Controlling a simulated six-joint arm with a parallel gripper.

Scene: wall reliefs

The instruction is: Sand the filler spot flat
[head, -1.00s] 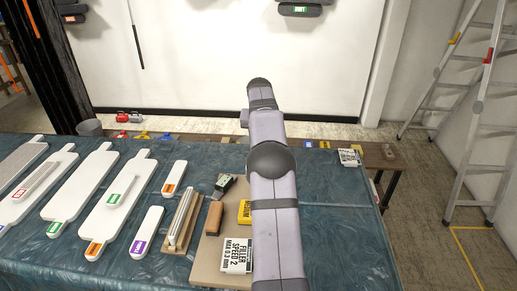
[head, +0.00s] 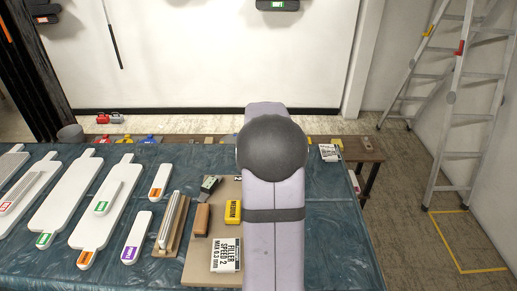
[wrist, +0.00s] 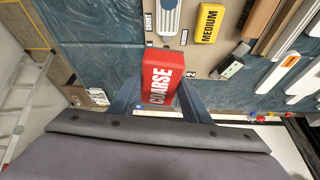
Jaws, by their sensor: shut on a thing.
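My gripper (wrist: 158,100) is shut on a red block marked COARSE (wrist: 163,78), seen in the wrist view. The block is held over the bench area, and I cannot tell its height. In the head view my own arm stands in the middle and hides the gripper and the block. A yellow block marked MEDIUM (head: 233,211) lies on the beige board (head: 198,272); it also shows in the wrist view (wrist: 209,23). I cannot make out a filler spot in either view.
White panels with coloured labels (head: 105,215) cover the left of the blue-green cloth (head: 340,235). A ladder (head: 450,100) stands at right.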

